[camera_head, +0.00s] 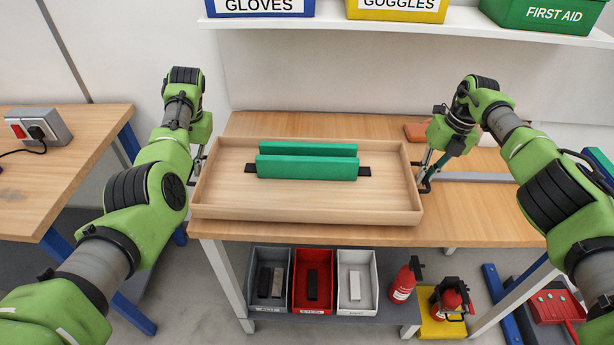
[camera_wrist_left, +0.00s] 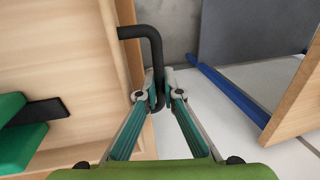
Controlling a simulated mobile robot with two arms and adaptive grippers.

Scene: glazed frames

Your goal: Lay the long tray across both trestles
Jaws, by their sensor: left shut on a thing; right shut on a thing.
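The long tray (camera_head: 300,213) is a shallow light-wood box with raised rims. It appears level over the workbench; I cannot tell whether it touches the top. Two green bars (camera_head: 306,168) with dark end pieces show inside its outline. My left gripper (camera_head: 198,164) is at the tray's left end. In the left wrist view its fingers (camera_wrist_left: 159,92) close around the black bent handle (camera_wrist_left: 152,38). My right gripper (camera_head: 427,182) is shut at the right end, on the dark handle there, partly hidden by the fingers. I cannot clearly pick out the trestles.
The workbench (camera_head: 480,215) has bare wood right of the tray, with a grey bar (camera_head: 475,177) and a reddish-brown block (camera_head: 416,132). A shelf (camera_head: 400,22) with labelled bins hangs behind. Small bins and a fire extinguisher (camera_head: 403,282) are below. Another table (camera_head: 75,150) stands left.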

